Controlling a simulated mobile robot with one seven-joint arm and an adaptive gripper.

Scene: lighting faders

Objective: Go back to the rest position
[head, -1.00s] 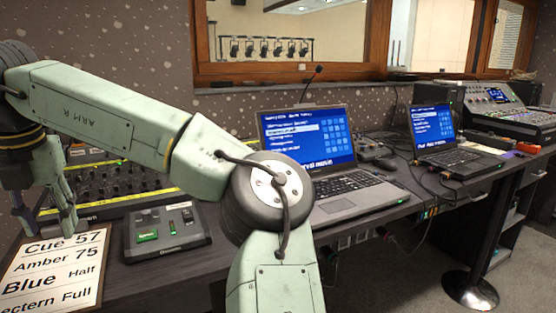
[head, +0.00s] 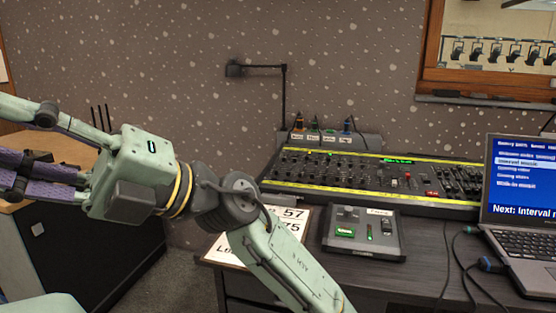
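My gripper (head: 22,172) is at the left edge of the head view, turned to point left. Its dark purple finger parts run toward the picture edge, and the tips are not clearly shown, so I cannot tell how far apart they are. No object shows in it. My arm crosses from the lower middle up to the left. The gripper is well apart from the lighting desk (head: 372,178) with its rows of faders and yellow edges, and from the small grey fader box (head: 363,236) with green lights in front of it.
A printed cue sheet (head: 228,250) lies on the desk's left end, partly hidden by my arm. A laptop (head: 524,200) stands at the right, with cables beside it. A wooden-topped dark cabinet (head: 100,265) is behind my arm at left. A desk lamp (head: 262,70) stands at the wall.

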